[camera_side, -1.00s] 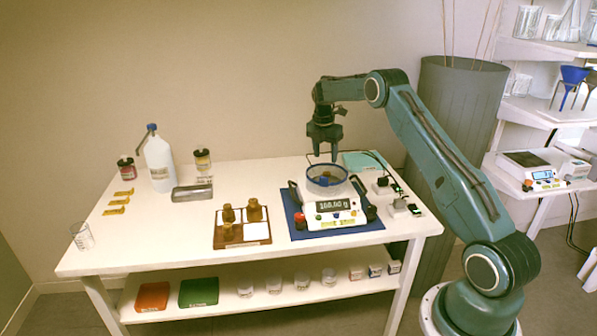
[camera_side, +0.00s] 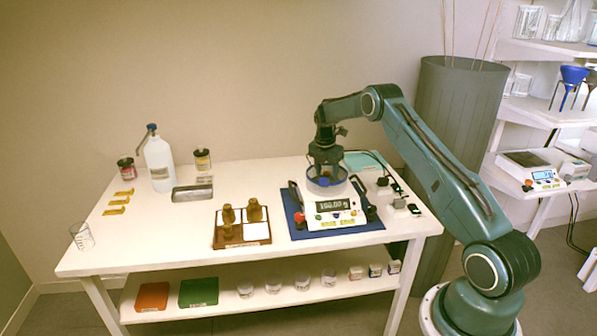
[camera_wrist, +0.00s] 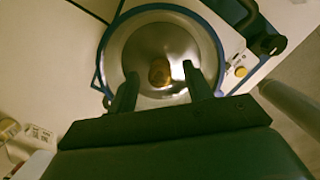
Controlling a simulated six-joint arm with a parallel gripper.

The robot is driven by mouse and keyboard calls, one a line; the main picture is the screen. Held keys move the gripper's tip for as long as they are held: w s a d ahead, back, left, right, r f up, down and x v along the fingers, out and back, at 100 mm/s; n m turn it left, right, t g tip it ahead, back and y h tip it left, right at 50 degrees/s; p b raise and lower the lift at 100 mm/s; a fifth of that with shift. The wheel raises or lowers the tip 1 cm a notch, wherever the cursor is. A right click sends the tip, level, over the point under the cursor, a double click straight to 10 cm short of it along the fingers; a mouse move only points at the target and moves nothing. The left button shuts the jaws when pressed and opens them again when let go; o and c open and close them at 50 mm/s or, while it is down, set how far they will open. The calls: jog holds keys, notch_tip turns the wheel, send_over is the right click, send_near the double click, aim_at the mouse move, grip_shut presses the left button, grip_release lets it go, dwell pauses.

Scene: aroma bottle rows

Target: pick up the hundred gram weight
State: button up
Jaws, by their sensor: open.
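The hundred gram weight (camera_wrist: 160,72) is a small brass piece standing on the steel pan inside the round draft shield (camera_wrist: 102,60) of the balance. In the side view, the balance (camera_side: 333,213) reads about 100 grams, and the weight is hidden behind my gripper and the shield. My gripper (camera_wrist: 158,80) is open, with its two fingers on either side of the weight and a gap to each. In the side view my gripper (camera_side: 325,172) points down with its fingers inside the shield.
A metal tray (camera_side: 192,193), a wash bottle (camera_side: 158,163) and small jars stand farther left. The table's left middle is clear.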

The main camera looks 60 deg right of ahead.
aim_at(327, 172)
jog(key=shift+d+f, duration=0.15)
jog(key=shift+f, duration=0.55)
jog(key=c, duration=1)
jog(key=shift+r, duration=5.05)
